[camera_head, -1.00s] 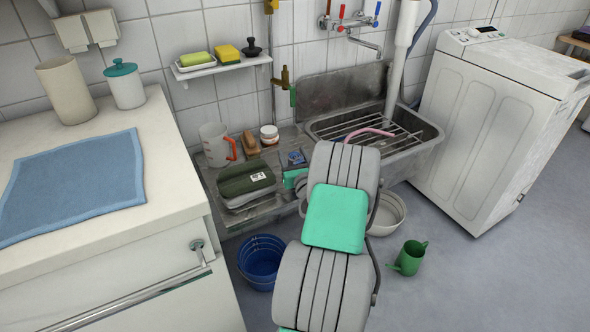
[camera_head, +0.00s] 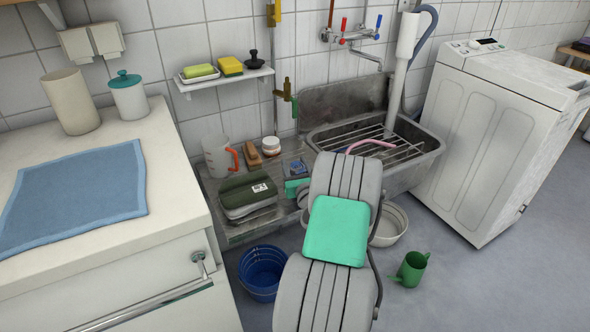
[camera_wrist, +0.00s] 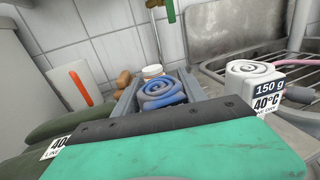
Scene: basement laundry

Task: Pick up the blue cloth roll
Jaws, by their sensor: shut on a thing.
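The blue cloth roll (camera_wrist: 162,93) shows its spiral end in the wrist view, between the two grey fingers of my gripper (camera_wrist: 160,84). The gripper is shut on it. In the head view the blue roll (camera_head: 296,167) is a small patch on the metal drainboard beside the sink, and my gripper (camera_head: 297,173) is partly hidden by my arm. I cannot tell whether the roll touches the drainboard.
A white roll (camera_wrist: 256,82) with a label is right of the gripper. Folded olive cloth (camera_head: 248,190), a measuring jug (camera_head: 217,157), a brush (camera_head: 252,154) and a white jar (camera_head: 270,146) stand close. The sink (camera_head: 415,150) is to the right.

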